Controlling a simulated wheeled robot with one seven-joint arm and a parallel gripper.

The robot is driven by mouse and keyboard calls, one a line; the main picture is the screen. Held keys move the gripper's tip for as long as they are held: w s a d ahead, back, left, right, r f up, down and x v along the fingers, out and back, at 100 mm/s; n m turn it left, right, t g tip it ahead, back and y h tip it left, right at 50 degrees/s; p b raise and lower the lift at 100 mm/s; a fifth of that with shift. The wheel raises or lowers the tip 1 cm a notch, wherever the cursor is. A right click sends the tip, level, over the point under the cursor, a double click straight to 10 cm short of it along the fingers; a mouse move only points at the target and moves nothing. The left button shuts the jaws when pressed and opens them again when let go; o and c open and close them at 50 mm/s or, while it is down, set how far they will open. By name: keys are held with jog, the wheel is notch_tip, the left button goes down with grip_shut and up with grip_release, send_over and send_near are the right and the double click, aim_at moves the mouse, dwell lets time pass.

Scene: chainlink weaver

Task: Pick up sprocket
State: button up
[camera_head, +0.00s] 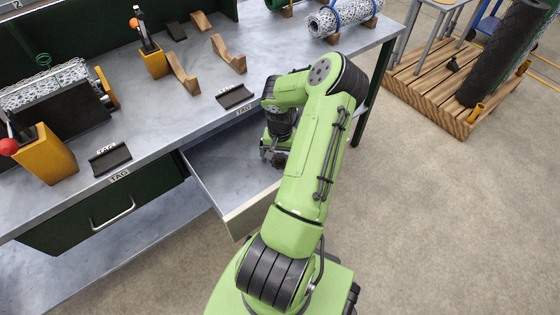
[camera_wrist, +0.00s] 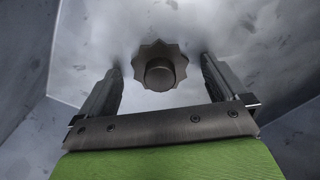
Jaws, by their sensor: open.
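The sprocket (camera_wrist: 160,66) shows in the wrist view as a dark toothed disc with a round hub. It lies on the grey floor of the open drawer (camera_head: 216,188). My gripper (camera_wrist: 158,70) is open, with one finger on each side of the sprocket and a visible gap to it on both sides. The sprocket appears between and slightly beyond the fingertips; its exact height relative to them is hard to tell. In the head view my gripper (camera_head: 272,157) reaches down into the drawer, and my arm hides the sprocket there.
Drawer walls surround my gripper, with the drawer front (camera_head: 248,212) nearest my base. The workbench top (camera_head: 190,118) above holds wooden cradles (camera_head: 183,75), yellow lever blocks (camera_head: 47,155) and mesh rolls (camera_head: 345,15). A closed drawer (camera_head: 110,212) is at left.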

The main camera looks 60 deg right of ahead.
jog(key=c, duration=1.4)
